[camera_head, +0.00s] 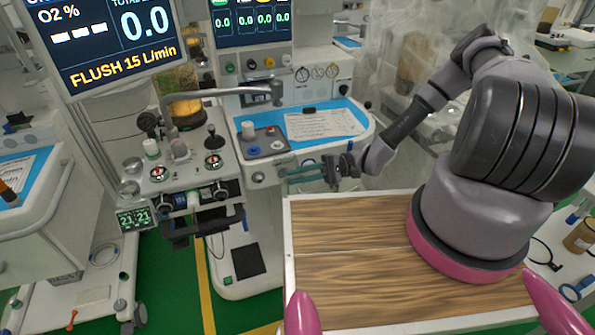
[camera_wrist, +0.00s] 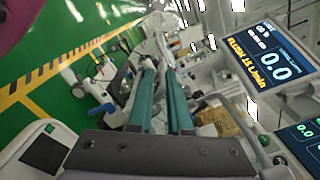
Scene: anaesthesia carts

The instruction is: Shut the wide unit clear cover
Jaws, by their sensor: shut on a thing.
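My gripper (camera_head: 300,171) reaches left from the arm, at the front right of the anaesthesia machine, just beyond the wooden top. In the wrist view its two long teal fingers (camera_wrist: 160,98) run nearly parallel with a narrow gap. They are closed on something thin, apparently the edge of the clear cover. The cover is see-through and its outline and angle cannot be made out. The machine's wide unit (camera_head: 185,175) with knobs and gauges stands left of my gripper.
A wooden top (camera_head: 350,245) with a pale rim lies in front of my arm. A blue work surface (camera_head: 340,135) with a paper sheet is behind my gripper. A large monitor (camera_head: 115,40) hangs at upper left. Green floor (camera_head: 150,270) is open at lower left.

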